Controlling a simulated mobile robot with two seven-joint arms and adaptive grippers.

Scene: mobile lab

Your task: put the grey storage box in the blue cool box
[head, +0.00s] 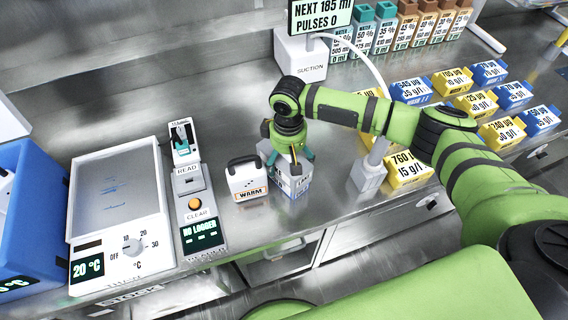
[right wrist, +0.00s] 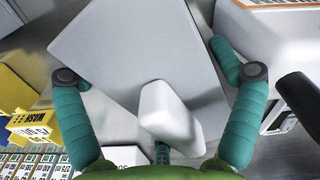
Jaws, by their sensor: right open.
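The grey storage box (head: 294,186) stands on the steel bench under my right gripper (head: 287,158), its top partly hidden by the fingers. In the right wrist view its flat grey lid (right wrist: 130,45) with a pale raised handle lies between the two teal fingers of my right gripper (right wrist: 158,75). The fingers are open and spread to either side of the handle; I cannot tell if they touch the box. My left gripper is not in view.
A white box marked WARM (head: 246,179) stands close left of the storage box. A reader (head: 196,205) and a white heated tray unit (head: 115,190) lie between it and the cool box. A suction stand (head: 303,57) and several yellow and blue boxes are behind and right.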

